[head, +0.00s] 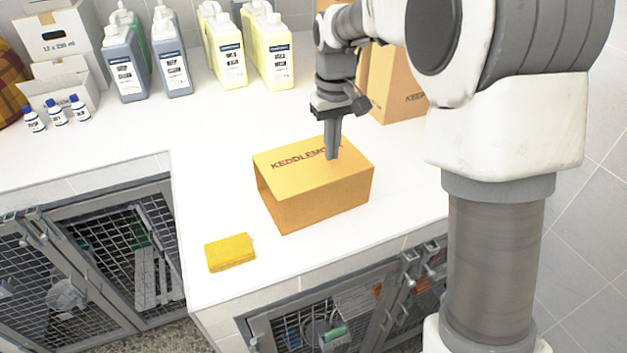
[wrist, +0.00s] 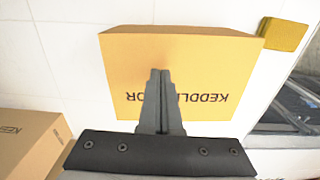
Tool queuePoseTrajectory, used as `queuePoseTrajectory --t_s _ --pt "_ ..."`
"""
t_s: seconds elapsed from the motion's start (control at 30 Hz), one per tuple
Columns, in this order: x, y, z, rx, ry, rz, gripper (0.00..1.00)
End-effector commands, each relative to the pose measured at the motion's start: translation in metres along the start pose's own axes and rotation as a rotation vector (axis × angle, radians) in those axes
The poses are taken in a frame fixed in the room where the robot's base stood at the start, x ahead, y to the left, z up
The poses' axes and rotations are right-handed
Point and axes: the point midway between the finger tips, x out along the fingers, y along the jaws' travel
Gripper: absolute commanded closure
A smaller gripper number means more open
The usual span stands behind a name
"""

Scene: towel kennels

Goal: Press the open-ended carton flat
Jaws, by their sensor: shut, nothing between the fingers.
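The open-ended carton (head: 318,202) is an orange-tan box with dark lettering on top. It stands at its full height on the white counter, its open end facing left in the head view. My gripper (head: 332,157) points down at the carton's top panel, towards its back right part, with the fingers shut and empty. In the wrist view the closed fingertips (wrist: 159,73) lie over the lettered panel of the carton (wrist: 210,70). I cannot tell whether the tips touch the panel.
A yellow sponge-like block (head: 230,252) lies in front left of the carton. A second carton (head: 392,95) stands behind right. Several jugs (head: 222,48), small bottles (head: 55,113) and white boxes (head: 60,80) line the back left. The counter edge (head: 320,264) and mesh kennels (head: 340,315) are in front.

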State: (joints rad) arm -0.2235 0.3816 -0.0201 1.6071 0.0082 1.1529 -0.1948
Motion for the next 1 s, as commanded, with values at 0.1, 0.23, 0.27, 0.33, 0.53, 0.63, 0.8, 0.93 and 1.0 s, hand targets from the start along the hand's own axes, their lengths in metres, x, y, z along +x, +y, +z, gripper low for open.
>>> queuePoseTrajectory --t_s 0.1,0.23,0.27,0.33,0.53,0.63,0.8,0.93,1.0 --pt "0.0 0.0 0.0 0.0 0.0 0.0 1.0" --pt "0.002 0.0 0.0 0.0 0.0 0.0 1.0" --pt "0.002 0.0 0.0 0.0 0.0 0.0 1.0" --pt "0.004 0.0 0.0 0.0 -0.001 0.0 1.0" --pt "0.011 0.0 0.0 0.0 -0.001 0.0 1.0" --pt "0.014 0.0 0.0 0.0 -0.001 0.0 1.0" --pt "0.016 0.0 0.0 0.0 0.0 0.0 1.0" --pt "0.016 0.0 -0.002 0.0 -0.001 0.0 1.0" --pt "0.016 0.0 -0.004 0.0 -0.001 0.0 1.0"
